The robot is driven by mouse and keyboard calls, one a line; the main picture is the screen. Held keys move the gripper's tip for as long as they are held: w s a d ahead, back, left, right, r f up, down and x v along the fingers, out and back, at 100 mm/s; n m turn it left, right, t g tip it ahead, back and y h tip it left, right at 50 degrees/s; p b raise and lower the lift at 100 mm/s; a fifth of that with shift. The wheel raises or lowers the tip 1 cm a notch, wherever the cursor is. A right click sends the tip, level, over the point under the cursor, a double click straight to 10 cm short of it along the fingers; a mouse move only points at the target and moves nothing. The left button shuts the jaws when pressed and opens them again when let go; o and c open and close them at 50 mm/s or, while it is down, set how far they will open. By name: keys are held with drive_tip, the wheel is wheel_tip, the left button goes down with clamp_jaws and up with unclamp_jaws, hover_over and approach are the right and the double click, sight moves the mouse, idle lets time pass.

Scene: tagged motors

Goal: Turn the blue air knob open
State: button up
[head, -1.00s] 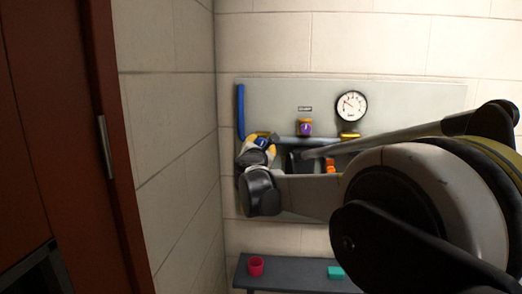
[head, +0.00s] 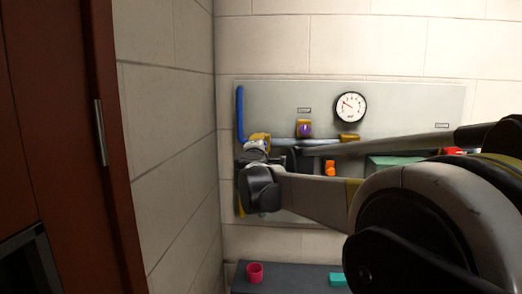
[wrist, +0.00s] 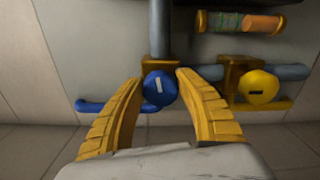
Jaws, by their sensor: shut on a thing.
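The blue air knob (wrist: 159,90) shows in the middle of the wrist view, round, with a short pale mark on its face. My gripper (wrist: 160,82) has its two yellow fingers on either side of the knob, closed on it. In the head view my gripper (head: 258,141) is at the left part of the wall panel (head: 410,105), beside the blue pipe (head: 240,112). My own wrist hides the knob there.
A yellow knob (wrist: 258,87) sits close to the right finger. The panel also carries a purple knob (head: 304,129) and a gauge (head: 350,107). A bench below holds a red cup (head: 254,273) and a teal block (head: 337,279). A side wall stands close at left.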

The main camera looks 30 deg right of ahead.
drive_tip(key=shift+m, duration=1)
drive_tip(key=o, duration=1.2)
drive_tip(key=v, duration=1.2)
drive_tip(key=shift+b, duration=0.3)
drive_tip(key=shift+f, duration=0.1)
